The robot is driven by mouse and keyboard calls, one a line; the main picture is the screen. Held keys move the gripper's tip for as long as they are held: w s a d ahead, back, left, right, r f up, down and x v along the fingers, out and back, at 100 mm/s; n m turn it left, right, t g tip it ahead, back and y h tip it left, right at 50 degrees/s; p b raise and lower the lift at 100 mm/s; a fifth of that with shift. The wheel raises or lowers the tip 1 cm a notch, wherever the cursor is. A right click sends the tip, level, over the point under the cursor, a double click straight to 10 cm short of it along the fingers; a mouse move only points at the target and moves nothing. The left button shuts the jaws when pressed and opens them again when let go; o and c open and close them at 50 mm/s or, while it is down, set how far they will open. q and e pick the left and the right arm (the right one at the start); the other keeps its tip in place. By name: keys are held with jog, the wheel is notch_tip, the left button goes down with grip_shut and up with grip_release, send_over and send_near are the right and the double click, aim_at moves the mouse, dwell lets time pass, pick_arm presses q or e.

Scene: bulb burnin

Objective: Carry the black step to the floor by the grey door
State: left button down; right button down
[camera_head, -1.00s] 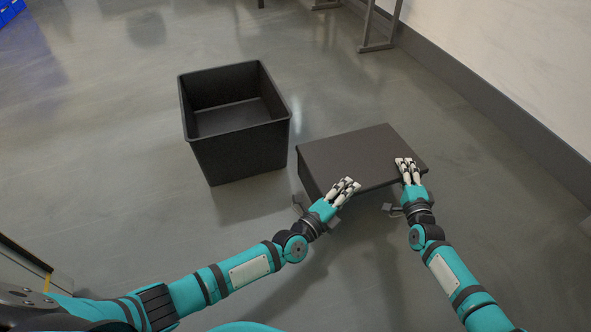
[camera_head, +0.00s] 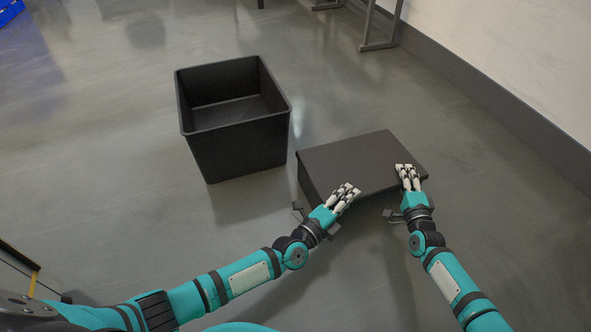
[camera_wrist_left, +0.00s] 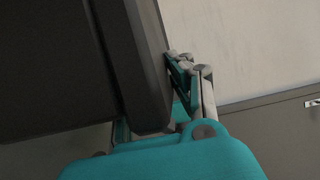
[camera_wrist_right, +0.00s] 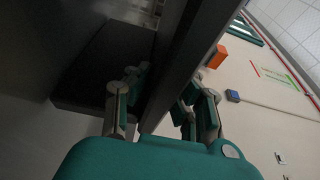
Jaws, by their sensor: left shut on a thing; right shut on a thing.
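The black step (camera_head: 360,158) is a dark box with a flat top, right of centre in the head view. My left gripper (camera_head: 346,194) is shut on its near edge, left of the middle. My right gripper (camera_head: 408,176) is shut on the same edge near its right corner. In the left wrist view the step's dark panel (camera_wrist_left: 145,60) runs into the fingers. In the right wrist view the step's edge (camera_wrist_right: 187,60) passes between the fingers. The step's underside is hidden in the head view. I cannot identify the grey door.
An open black bin (camera_head: 240,145) stands on the floor just left of the step. A pale wall (camera_head: 510,60) with a dark skirting runs along the right. Grey metal legs (camera_head: 378,30) stand at the back. The grey floor (camera_head: 100,140) at left is clear.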

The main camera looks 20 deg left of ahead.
pick_arm(q)
jog(key=c, duration=1.6)
grip_release()
jog(key=shift+f, duration=0.2)
pick_arm(e)
jog(key=c, duration=1.6)
grip_release()
jog(key=shift+w+r, duration=0.1)
pick_arm(q)
jog(key=o, duration=0.4)
jog(key=shift+r, duration=0.2)
pick_arm(e)
jog(key=o, duration=0.4)
pick_arm(q)
jog(key=v, duration=1.2)
jog(key=shift+f, duration=0.1)
pick_arm(e)
jog(key=v, duration=1.2)
pick_arm(q)
jog(key=shift+s, duration=0.1)
